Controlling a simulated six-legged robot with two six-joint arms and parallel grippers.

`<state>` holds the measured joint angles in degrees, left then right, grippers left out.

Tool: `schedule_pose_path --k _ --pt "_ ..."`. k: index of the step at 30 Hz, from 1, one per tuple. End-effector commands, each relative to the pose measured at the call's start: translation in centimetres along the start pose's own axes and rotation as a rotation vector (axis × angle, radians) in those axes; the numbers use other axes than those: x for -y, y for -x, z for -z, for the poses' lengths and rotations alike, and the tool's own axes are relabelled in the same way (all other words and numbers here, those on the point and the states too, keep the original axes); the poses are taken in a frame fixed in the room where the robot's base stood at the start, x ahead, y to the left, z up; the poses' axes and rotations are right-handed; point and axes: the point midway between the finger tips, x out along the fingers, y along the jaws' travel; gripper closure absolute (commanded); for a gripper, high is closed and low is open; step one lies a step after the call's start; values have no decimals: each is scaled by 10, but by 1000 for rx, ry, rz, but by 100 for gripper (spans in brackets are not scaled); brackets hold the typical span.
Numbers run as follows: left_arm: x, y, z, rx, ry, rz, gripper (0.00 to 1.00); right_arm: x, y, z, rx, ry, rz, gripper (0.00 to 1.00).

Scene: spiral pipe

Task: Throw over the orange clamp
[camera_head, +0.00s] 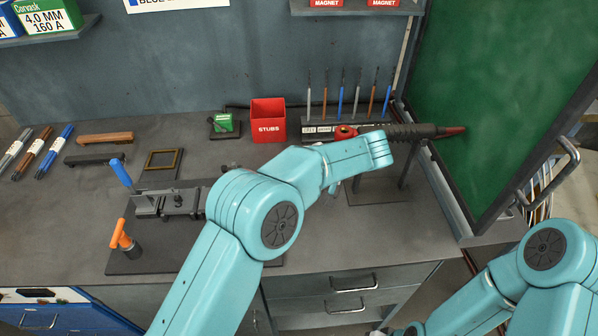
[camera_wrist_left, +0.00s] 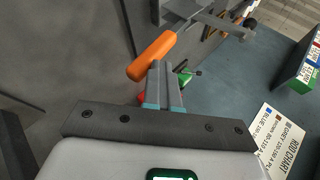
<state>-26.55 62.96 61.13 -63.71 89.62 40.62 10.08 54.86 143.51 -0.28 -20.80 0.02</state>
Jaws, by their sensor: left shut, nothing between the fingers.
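The orange clamp handle (camera_head: 121,236) stands upright and slightly tilted in a dark round base at the front left of the bench fixture in the head view. In the left wrist view the orange handle (camera_wrist_left: 152,56) lies just past the fingers, and I cannot tell whether they touch it. My left gripper (camera_wrist_left: 164,72) is shut and empty. In the head view it is mostly hidden behind my left forearm, which reaches across the middle of the bench. My right arm shows at the bottom right, with its gripper out of the picture.
A blue-handled clamp (camera_head: 121,173) sits on the grey metal fixture (camera_head: 170,203) behind the orange one. A red STUBS box (camera_head: 268,119), a row of upright tools and a torch (camera_head: 415,131) stand at the back. A green panel (camera_head: 500,100) bounds the right.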

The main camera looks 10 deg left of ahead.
Motion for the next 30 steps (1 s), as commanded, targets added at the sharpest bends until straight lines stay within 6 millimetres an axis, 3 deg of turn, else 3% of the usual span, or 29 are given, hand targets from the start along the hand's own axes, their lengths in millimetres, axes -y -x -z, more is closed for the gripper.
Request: schedule_pose_path --k 5,11,21,30 --pt "5 2 -2 9 -6 -5 100 1 4 0 0 0 0 57" --pt "44 20 1 2 0 -1 100 6 18 0 0 0 0 57" --pt "39 94 4 -2 -3 1 100 24 66 -1 0 0 0 57" --pt "34 115 4 0 0 1 100 29 80 -2 0 0 0 57"
